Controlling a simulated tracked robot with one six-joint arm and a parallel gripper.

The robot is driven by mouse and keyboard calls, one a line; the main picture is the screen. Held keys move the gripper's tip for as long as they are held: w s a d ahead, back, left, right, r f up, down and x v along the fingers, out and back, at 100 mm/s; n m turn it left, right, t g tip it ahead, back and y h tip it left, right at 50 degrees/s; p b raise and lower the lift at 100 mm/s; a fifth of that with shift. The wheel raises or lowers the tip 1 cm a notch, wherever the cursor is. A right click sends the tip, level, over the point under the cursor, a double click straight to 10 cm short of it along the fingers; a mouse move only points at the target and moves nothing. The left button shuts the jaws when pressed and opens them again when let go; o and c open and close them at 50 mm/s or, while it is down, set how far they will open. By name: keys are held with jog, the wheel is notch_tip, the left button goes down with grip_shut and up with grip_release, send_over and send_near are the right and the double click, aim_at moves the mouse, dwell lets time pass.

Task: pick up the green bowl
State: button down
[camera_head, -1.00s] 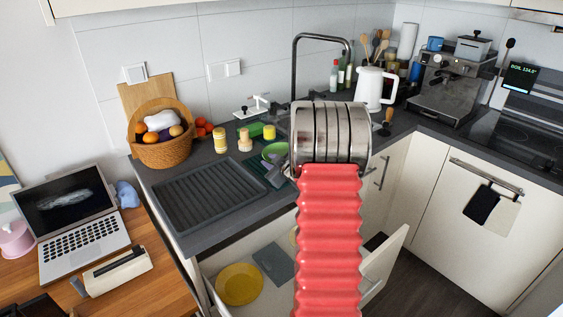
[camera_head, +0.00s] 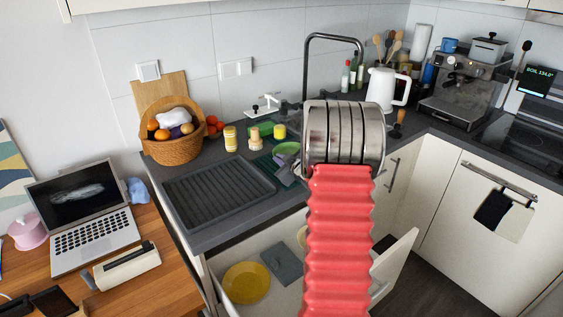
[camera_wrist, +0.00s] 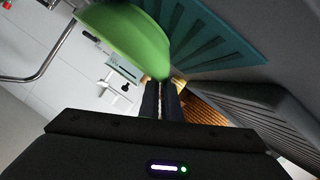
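The green bowl (camera_head: 286,148) is on the counter by the sink, partly hidden by my arm. In the wrist view the bowl (camera_wrist: 125,32) is large and close, with its rim running down to my fingertips. My gripper (camera_wrist: 162,82) has its two dark fingers close together with only a narrow gap, and the bowl's edge appears to be between their tips. In the head view my gripper (camera_head: 288,172) is beside the bowl, mostly hidden behind my arm. A teal ribbed rack (camera_wrist: 215,40) lies right by the bowl.
A grey drainboard (camera_head: 218,190) and a fruit basket (camera_head: 174,150) are to the left. Yellow-lidded jars (camera_head: 231,138) and the tall tap (camera_head: 307,70) stand close behind. Below, an open drawer holds a yellow plate (camera_head: 246,282). A laptop (camera_head: 85,215) sits on the wooden table.

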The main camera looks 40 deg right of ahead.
notch_tip(320, 180, up, 10)
jog(key=shift+f, duration=0.25)
